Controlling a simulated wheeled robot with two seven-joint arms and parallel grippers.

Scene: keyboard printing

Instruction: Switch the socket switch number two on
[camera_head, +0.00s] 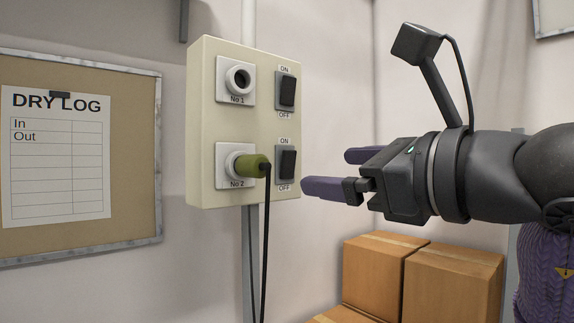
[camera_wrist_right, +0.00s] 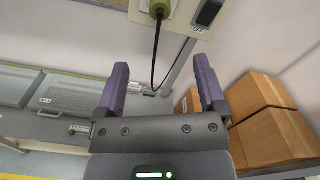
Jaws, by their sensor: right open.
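A beige socket panel (camera_head: 231,127) is fixed on the wall in the head view. The No 2 socket (camera_head: 223,165) is low on it, with a green plug (camera_head: 252,166) in it. The No 2 switch (camera_head: 287,164) is a dark rocker beside that socket, between ON above and OFF below; I cannot tell its position for sure. My right gripper (camera_head: 334,172) is open and empty, just right of the No 2 switch and apart from it. In the wrist view its fingers (camera_wrist_right: 160,90) are spread, with a dark switch (camera_wrist_right: 208,13) ahead at the top. My left gripper is not in view.
The No 1 socket (camera_head: 236,80) is empty, with its switch (camera_head: 287,91) beside it. A black cord (camera_head: 265,240) hangs from the plug. Cardboard boxes (camera_head: 452,283) are stacked below my right arm. A notice board (camera_head: 140,160) hangs at left.

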